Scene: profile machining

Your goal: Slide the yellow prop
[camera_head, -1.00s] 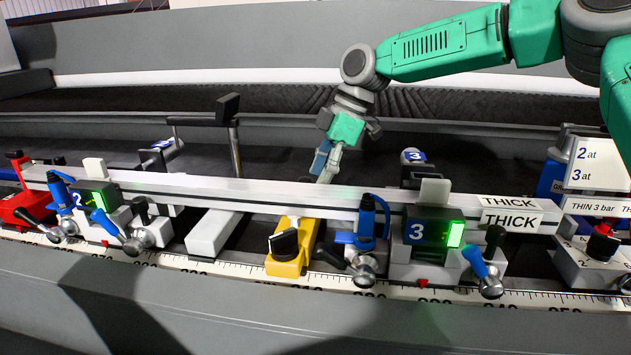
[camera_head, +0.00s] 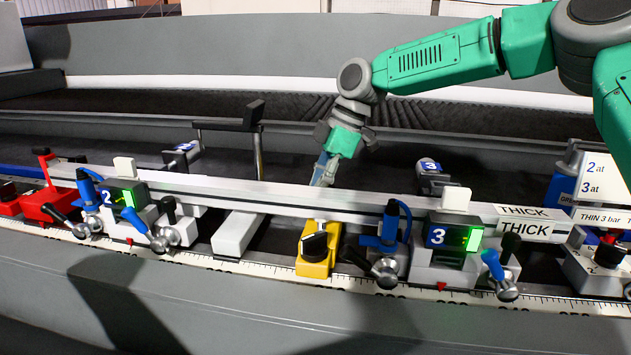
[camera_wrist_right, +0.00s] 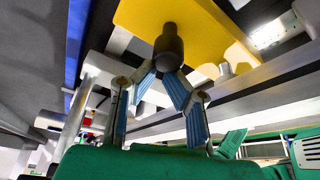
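The yellow prop (camera_head: 316,255) stands behind the ruler, between units 2 and 3, with a black knob on its front. Its rear is hidden behind the long light bar in the head view. The right wrist view shows its yellow body (camera_wrist_right: 195,28) with a dark peg (camera_wrist_right: 168,48). My right gripper (camera_head: 321,180) reaches down behind the bar, just behind the prop. In the right wrist view its blue fingers (camera_wrist_right: 164,75) converge at the peg's near end, one on each side. Whether they press on it is unclear. My left gripper is not in view.
A light grey prop (camera_head: 237,233) stands left of the yellow one. Unit 2 (camera_head: 123,200) is further left, and unit 3 (camera_head: 450,238) is close on the right, with a black-handled lever between. The long bar (camera_head: 270,195) crosses above the prop. A ruler strip (camera_head: 225,266) runs along the front.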

